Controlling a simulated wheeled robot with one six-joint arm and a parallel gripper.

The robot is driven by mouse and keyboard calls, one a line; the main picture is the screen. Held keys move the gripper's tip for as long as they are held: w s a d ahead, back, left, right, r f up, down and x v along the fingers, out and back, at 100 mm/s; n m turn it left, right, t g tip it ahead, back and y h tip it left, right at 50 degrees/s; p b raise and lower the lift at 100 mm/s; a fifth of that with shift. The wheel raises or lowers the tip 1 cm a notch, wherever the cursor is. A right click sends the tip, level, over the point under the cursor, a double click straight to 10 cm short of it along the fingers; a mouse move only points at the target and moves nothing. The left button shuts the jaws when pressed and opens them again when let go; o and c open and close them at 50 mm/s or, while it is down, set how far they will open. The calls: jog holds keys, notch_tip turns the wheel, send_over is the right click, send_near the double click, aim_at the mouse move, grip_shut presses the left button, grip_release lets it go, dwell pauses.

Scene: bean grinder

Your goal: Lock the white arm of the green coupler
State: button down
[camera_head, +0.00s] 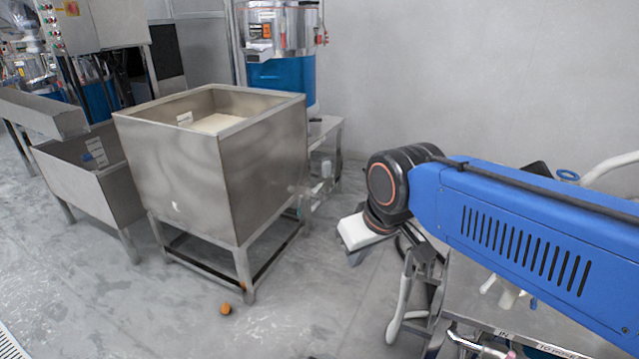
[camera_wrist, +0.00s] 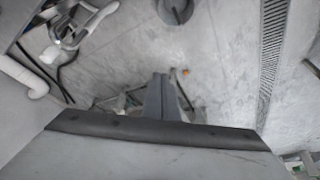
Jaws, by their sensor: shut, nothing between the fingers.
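I cannot make out the green coupler or its white arm for certain in either view. In the wrist view my gripper (camera_wrist: 160,78) shows as two grey fingers pressed together, with nothing between them. They point over the grey floor. White pipe fittings (camera_wrist: 50,54) lie at the upper left of the wrist view, apart from the fingers; I see no clear green on them. In the head view my blue arm reaches in from the right, and the gripper's fingertips are not clearly visible there.
A steel hopper (camera_head: 215,185) on legs stands left of centre, with a lower steel bin (camera_head: 85,180) beside it. A steel table (camera_head: 490,300) and white hose (camera_head: 400,310) are at lower right. A small orange object (camera_head: 226,309) lies on the floor. A drain grate (camera_wrist: 270,60) runs at right.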

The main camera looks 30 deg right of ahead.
jog(key=w+d+r+n+g, duration=0.1)
jog(key=w+r, duration=0.3)
jog(key=w, duration=0.3)
jog(key=w+d+r+n, duration=0.1)
jog(key=w+r, duration=0.3)
jog(key=w, duration=0.4)
jog(key=n+g, duration=0.4)
jog(key=n, duration=0.1)
send_over(315, 189)
notch_tip(315, 189, down, 14)
jog(key=r, duration=0.1)
notch_tip(315, 189, down, 14)
jog(key=shift+d+f, duration=0.1)
jog(key=shift+t, duration=0.3)
